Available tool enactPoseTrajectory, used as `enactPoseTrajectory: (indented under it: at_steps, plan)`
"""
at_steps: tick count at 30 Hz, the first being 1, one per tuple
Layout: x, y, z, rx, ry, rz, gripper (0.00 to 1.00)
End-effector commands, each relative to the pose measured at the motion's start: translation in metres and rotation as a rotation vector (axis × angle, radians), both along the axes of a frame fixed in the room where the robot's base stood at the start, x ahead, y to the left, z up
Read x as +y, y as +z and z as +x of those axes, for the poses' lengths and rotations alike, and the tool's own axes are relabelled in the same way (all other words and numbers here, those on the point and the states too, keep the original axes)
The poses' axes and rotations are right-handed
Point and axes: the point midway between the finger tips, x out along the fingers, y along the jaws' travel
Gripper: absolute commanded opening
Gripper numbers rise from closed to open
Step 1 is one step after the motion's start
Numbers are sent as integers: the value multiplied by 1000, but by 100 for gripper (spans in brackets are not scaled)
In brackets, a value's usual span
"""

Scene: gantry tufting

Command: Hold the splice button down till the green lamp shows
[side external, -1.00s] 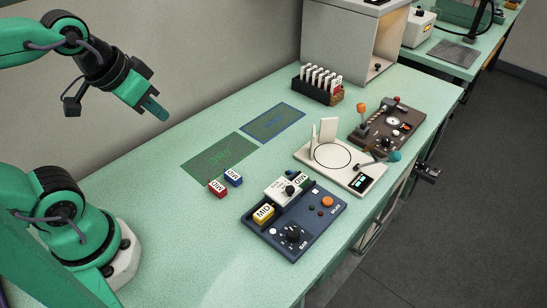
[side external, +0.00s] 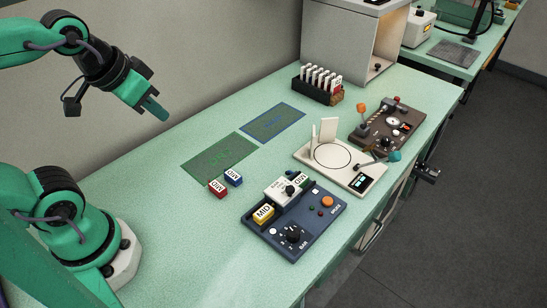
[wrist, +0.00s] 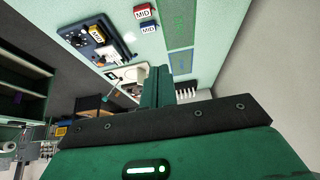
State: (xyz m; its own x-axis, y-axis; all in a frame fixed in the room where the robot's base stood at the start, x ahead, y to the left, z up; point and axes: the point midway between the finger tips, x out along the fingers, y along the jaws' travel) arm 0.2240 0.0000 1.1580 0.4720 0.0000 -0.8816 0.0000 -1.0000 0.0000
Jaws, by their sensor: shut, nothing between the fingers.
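A dark blue control box (side external: 318,229) sits near the front of the bench, with a round orange button (side external: 327,201), a black dial (side external: 293,235) and small lamps or buttons on top. I cannot read which button is marked splice, and I make out no clearly lit green lamp. My gripper (side external: 156,114) is shut and empty, high above the bench at the left, well apart from the box. In the wrist view, its fingers (wrist: 169,83) point towards the bench, and the blue box (wrist: 88,50) shows upper left.
Red (side external: 217,188) and blue (side external: 233,177) MID blocks lie left of the box. A cream device (side external: 312,153) with a circle and a brown lever panel (side external: 378,142) stand right of it. A black rack (side external: 312,92) is behind.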

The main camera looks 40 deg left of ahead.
Motion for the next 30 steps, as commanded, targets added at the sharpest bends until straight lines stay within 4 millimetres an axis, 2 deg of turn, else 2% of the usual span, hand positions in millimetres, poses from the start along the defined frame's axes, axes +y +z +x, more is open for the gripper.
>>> enactPoseTrajectory:
  at_steps: [8,14,20,30]
  plan:
    - [-1,0,3,-2,-12,3,0]
    - [-8,0,18,-15,-66,18,0]
    - [-22,-2,45,-42,-171,49,0]
    - [-60,-12,100,-109,-390,115,0]
